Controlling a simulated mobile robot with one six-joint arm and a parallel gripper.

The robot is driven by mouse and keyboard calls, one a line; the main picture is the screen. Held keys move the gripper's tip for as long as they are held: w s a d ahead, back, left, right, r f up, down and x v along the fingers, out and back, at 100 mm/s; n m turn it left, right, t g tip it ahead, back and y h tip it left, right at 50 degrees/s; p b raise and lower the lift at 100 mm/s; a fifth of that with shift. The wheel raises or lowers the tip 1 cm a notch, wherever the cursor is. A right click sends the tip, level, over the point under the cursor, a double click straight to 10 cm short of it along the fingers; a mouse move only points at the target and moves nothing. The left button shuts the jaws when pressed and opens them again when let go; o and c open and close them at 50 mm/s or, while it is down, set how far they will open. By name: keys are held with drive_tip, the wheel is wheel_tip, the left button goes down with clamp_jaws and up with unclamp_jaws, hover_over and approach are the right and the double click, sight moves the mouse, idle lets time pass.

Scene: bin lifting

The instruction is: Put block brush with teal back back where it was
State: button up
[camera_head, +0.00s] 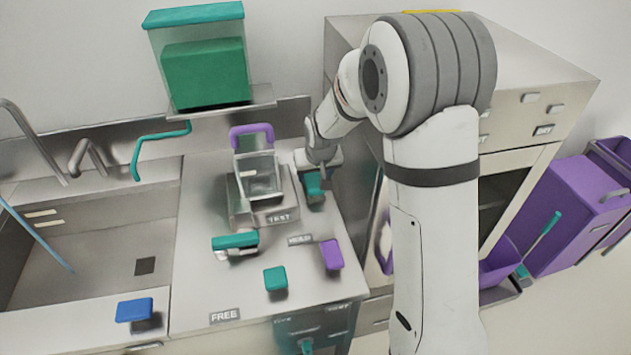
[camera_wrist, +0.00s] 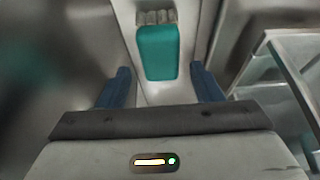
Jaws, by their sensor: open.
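A teal-backed block (camera_wrist: 158,52) with a ribbed grey end, which looks like a block brush, lies between my open fingers in the wrist view. It seems to be the teal piece (camera_head: 314,184) right below my gripper (camera_head: 317,172) in the head view, at the counter's right side. My gripper (camera_wrist: 160,72) has a blue finger on each side of it, with gaps showing. Another teal-topped piece (camera_head: 235,240) with a pale underside lies in front of the scale. A smaller teal block (camera_head: 275,278) stands nearer the front. I cannot tell for certain which is the task's brush.
A clear container (camera_head: 258,178) with a purple handle stands on the scale (camera_head: 276,207), close left of my gripper. A purple block (camera_head: 331,254) and a blue block (camera_head: 134,310) are nearer the front. The counter by the FREE label (camera_head: 225,315) is clear.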

drive_tip(key=v, duration=0.5)
drive_tip(key=shift+s+r+b, duration=0.1)
drive_tip(key=shift+r+b, duration=0.2)
drive_tip(key=shift+r, duration=0.1)
drive_tip(key=shift+s+d+f, duration=0.1)
